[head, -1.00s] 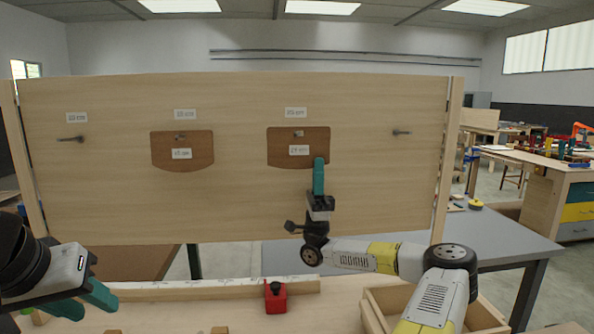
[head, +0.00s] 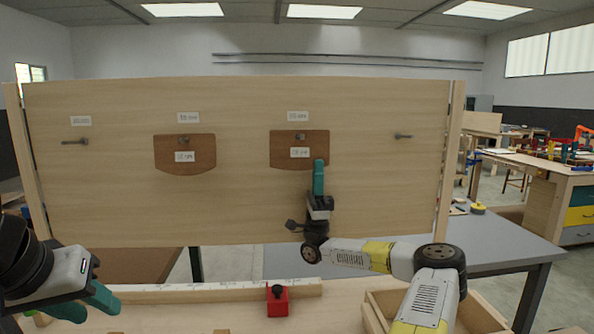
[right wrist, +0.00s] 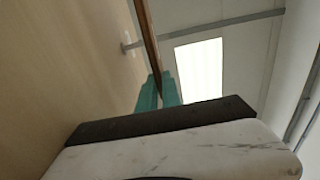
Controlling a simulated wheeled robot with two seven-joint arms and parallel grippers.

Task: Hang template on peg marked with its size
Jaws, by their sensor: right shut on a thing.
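A brown template (head: 299,143) with a white size label lies against the upright board (head: 240,205) at a peg (head: 300,137) below a white size label (head: 297,116). My right gripper (head: 319,162) is shut on this template's lower right edge. In the right wrist view the teal fingers (right wrist: 160,88) pinch the thin template (right wrist: 148,40) close to the board, beside a peg (right wrist: 130,45). A second brown template (head: 185,156) hangs on the peg to its left. My left gripper (head: 92,306) is low at the left, open and empty. The small label print is hard to read.
Bare pegs stand at the board's far left (head: 75,142) and right (head: 403,136). Below are a long ruler strip (head: 200,292), a red block (head: 277,300) and a wooden tray (head: 378,310). A grey table (head: 500,250) stands behind at the right.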

